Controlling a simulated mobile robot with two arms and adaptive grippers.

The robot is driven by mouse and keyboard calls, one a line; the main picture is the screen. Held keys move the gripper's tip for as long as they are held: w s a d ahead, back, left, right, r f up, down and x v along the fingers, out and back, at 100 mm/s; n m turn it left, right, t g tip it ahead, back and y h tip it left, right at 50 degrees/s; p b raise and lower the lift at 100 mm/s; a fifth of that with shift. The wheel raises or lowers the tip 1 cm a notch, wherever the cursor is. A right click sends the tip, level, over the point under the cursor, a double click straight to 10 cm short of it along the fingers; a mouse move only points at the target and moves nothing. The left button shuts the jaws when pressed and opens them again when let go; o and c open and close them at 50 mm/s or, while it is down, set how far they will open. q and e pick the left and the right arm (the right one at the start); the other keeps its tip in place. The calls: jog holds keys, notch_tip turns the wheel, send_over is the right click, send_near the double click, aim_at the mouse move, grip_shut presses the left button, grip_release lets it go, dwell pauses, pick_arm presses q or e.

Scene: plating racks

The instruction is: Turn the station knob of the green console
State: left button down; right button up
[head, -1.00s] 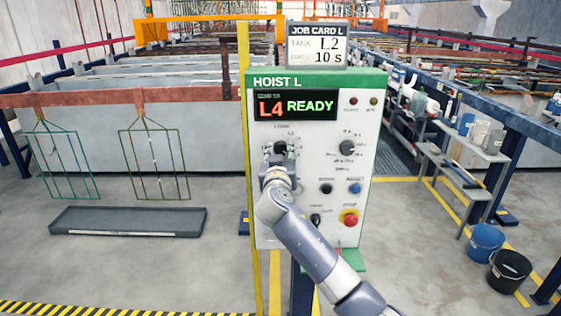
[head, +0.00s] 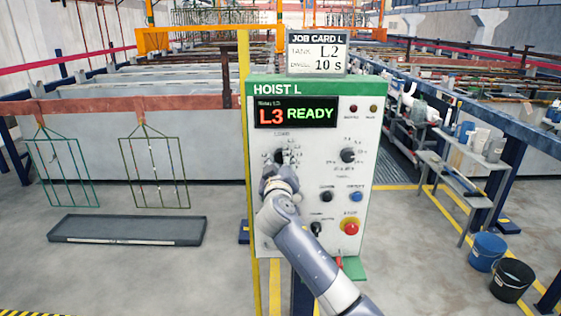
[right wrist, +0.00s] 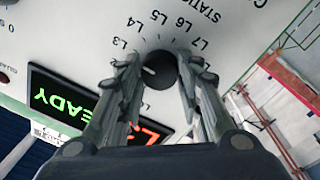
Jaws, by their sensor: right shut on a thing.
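The green-topped console (head: 320,85) labelled HOIST L stands upright in the middle of the head view. Its display (head: 295,113) reads L3 READY. The job card (head: 317,53) above it reads TANK L2, 10 s. The station knob (right wrist: 160,70) is black and round with a pale pointer mark, ringed by L labels. My right gripper (right wrist: 158,85) has its two fingers on either side of the knob, shut on it. In the head view my right gripper (head: 281,172) covers part of the knob. My left gripper is not in view.
A second black knob (head: 348,155) sits right of the station knob, with buttons and a red emergency stop (head: 351,228) below. A yellow post (head: 246,180) stands at the console's left edge. A grey tray (head: 128,230) lies on the floor at left.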

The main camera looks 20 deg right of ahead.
jog(key=o, duration=1.1)
jog(key=shift+c, duration=0.2)
jog(key=v, duration=1.2)
jog(key=shift+f, duration=0.1)
